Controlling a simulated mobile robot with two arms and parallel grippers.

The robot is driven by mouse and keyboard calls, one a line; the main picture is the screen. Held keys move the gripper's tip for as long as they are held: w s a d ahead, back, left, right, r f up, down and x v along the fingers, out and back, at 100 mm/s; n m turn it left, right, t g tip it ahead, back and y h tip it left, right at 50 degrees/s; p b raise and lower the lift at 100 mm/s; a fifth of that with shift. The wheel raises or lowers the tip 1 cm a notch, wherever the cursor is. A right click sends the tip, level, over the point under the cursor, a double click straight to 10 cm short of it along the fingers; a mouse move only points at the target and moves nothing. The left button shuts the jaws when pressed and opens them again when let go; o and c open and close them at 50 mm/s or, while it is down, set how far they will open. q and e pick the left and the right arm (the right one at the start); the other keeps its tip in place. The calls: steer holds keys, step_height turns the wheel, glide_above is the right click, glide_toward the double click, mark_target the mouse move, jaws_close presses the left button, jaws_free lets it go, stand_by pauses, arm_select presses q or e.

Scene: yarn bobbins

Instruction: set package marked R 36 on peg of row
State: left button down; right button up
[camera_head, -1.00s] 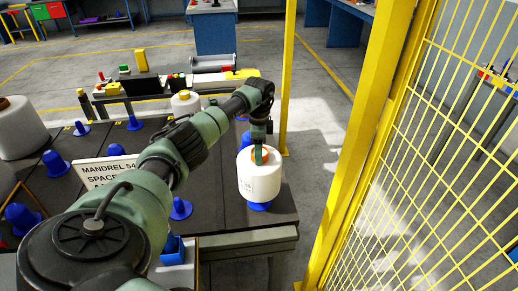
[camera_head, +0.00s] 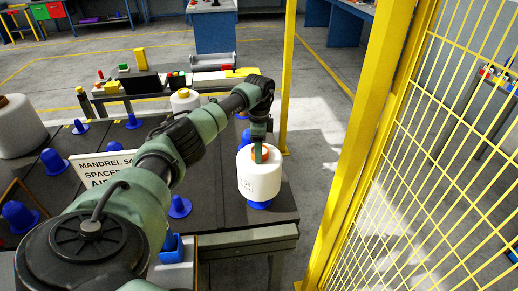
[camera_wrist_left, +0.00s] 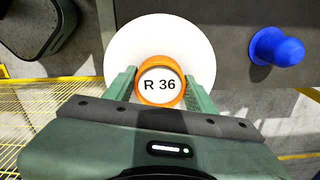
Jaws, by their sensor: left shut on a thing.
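The package marked R 36 (camera_head: 259,177) is a white yarn bobbin with an orange core top, upright at the right end of the dark table. My right gripper is not in view.
Other blue pegs (camera_head: 179,207) stand on the dark table. White bobbins stand at the back (camera_head: 185,101) and far left (camera_head: 18,128). A sign (camera_head: 104,167) stands at the left. A yellow post and mesh fence (camera_head: 430,150) bound the right side.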

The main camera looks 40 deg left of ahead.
arm_select(q)
step_height(320, 180, down, 7)
steer(key=b, duration=0.4)
stand_by(0.7)
steer(key=shift+w+f, duration=0.1)
steer(key=shift+f, duration=0.25)
stand_by(0.5)
steer(key=shift+c, duration=2.2)
jaws_free()
step_height(320, 180, up, 8)
steer(key=shift+f+b, duration=0.1)
steer(key=shift+b, duration=0.25)
